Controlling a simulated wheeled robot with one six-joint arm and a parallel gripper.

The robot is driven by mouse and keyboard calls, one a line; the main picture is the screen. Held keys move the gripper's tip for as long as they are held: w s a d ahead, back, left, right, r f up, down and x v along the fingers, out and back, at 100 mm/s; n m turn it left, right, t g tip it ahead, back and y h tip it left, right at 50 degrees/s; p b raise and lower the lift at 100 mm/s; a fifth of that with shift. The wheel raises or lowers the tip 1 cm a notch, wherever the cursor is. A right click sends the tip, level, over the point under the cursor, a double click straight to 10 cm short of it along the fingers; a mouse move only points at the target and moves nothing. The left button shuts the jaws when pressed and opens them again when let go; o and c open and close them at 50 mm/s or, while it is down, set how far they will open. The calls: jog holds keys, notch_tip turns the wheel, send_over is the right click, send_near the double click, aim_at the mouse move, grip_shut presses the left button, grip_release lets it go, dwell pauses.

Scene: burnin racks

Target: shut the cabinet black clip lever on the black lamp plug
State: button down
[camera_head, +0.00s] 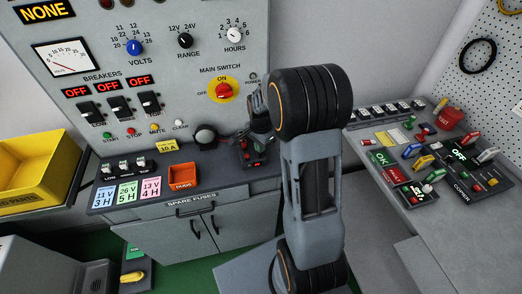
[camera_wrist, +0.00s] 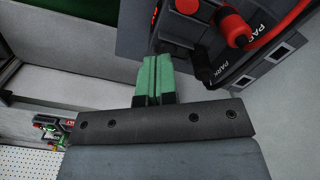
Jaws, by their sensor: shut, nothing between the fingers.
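My gripper (camera_wrist: 152,76) shows in the wrist view as two green fingers shut together with nothing between them. A dark unit with white PARK labels is beside them; a small black part (camera_wrist: 204,68) stands on it, right of the fingertips and apart from them. I cannot tell whether this part is a plug or a lever. In the head view my gripper (camera_head: 259,128) is over the right end of the cabinet's shelf, by a small dark unit with red parts (camera_head: 250,158). My arm hides much there, and I cannot make out the black clip lever or lamp plug.
A red plug-like part (camera_wrist: 234,28) and a red cable (camera_wrist: 290,16) are close by in the wrist view. A side bench with levers (camera_head: 410,160) stands right.

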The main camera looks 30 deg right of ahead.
jog(key=shift+f+b, duration=1.1)
jog(key=shift+f, duration=0.3)
dwell(0.7)
jog(key=shift+r+p, duration=1.9)
jog(key=shift+r, duration=0.65)
